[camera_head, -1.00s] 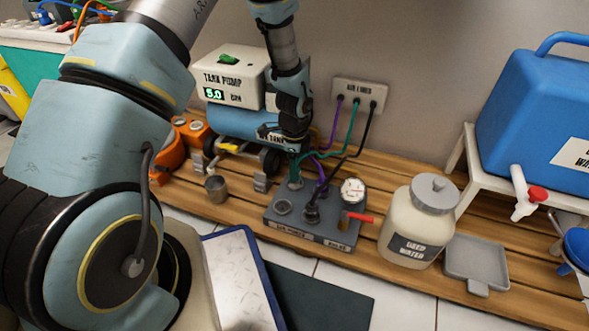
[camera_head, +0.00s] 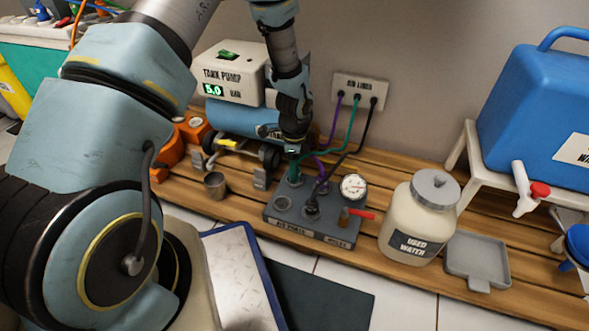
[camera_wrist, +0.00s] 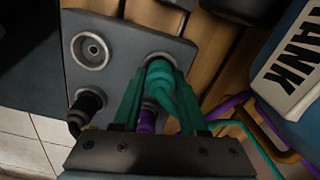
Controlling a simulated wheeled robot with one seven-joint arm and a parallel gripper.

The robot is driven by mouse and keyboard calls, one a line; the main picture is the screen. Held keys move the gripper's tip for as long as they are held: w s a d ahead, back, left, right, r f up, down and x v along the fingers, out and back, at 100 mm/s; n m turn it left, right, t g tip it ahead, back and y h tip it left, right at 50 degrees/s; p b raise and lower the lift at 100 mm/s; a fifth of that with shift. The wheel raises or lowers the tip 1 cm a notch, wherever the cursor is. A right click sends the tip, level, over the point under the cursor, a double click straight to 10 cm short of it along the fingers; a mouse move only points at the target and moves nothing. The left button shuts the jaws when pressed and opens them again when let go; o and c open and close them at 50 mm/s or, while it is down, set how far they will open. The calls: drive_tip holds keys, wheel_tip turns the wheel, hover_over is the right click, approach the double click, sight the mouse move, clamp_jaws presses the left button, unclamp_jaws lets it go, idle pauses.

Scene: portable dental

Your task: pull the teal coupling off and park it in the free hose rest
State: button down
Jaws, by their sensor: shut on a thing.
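The teal coupling (camera_wrist: 160,75) is between my gripper's fingers (camera_wrist: 158,105) in the wrist view, over a ringed port of the grey port block (camera_wrist: 115,30). In the head view my gripper (camera_head: 293,158) points down at the back left of this block (camera_head: 280,222), shut on the coupling. Whether the coupling is still seated is too small to tell. A teal hose (camera_head: 345,135) runs from it to the wall plate. Small grey brackets, one empty (camera_head: 262,178) and one with a yellow piece (camera_head: 227,143), stand left of the block; which is the hose rest is unclear.
Purple (camera_head: 322,187) and black (camera_head: 311,207) couplings stand close beside the teal one. The gauge (camera_head: 353,187), red-handled valve (camera_head: 357,214) and used-water jar (camera_head: 420,215) are to the right. The tank pump (camera_head: 232,72) and metal cup (camera_head: 215,186) are left.

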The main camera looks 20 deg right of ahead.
drive_tip(key=shift+c, duration=1.8)
unclamp_jaws()
